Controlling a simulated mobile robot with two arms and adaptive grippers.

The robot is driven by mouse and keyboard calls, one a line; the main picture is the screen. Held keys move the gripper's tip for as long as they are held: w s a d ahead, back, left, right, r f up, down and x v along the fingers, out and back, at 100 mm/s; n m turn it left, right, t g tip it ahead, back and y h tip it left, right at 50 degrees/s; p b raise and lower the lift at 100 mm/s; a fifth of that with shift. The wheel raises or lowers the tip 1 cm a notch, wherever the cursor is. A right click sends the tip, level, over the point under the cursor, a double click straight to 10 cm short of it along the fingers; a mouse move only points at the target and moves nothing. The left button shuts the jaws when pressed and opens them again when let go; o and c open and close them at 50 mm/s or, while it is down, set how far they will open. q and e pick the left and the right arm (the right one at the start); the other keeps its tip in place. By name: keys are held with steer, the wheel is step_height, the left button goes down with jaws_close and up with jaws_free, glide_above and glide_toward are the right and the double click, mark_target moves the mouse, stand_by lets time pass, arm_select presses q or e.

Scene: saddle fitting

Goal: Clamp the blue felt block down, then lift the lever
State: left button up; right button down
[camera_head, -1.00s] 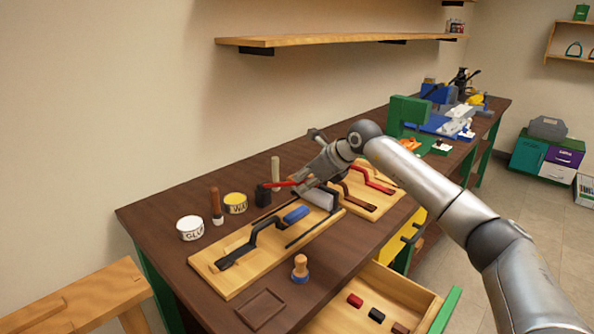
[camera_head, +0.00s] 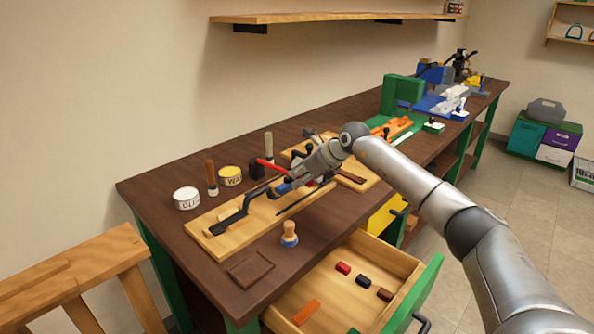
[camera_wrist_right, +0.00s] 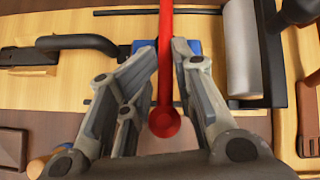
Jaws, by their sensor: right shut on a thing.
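The blue felt block (camera_head: 283,188) is on the wooden board (camera_head: 219,242), partly hidden by my right gripper. In the right wrist view the blue block (camera_wrist_right: 192,46) shows behind my fingers. A black curved arm (camera_head: 240,212) runs along the board to the block's left end; I cannot tell if they touch. My right gripper (camera_head: 298,180) is shut on a red lever (camera_head: 265,163), above the block. In the right wrist view the fingers (camera_wrist_right: 167,58) flank the red lever (camera_wrist_right: 165,85), whose round end points toward the wrist. My left gripper is not in view.
Two jars (camera_head: 187,198) and a brown-handled tool (camera_head: 211,178) stand behind the board. A wooden-knobbed tool (camera_head: 289,235) stands in front. An open drawer (camera_head: 322,288) juts out with several small blocks. A grey roller-like part (camera_wrist_right: 244,50) lies right of my fingers.

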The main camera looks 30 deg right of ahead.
steer(key=shift+s+d+f, duration=0.2)
steer(key=shift+d+f, duration=0.2)
steer(key=shift+d, duration=0.05)
steer(key=c, duration=1.6)
jaws_free()
steer(key=shift+o, duration=0.6)
steer(key=shift+s+d+r, duration=0.3)
steer(key=shift+s+r, duration=0.15)
steer(key=shift+r, duration=0.2)
steer(key=v, duration=1.1)
steer(key=shift+f, duration=0.1)
stand_by(1.4)
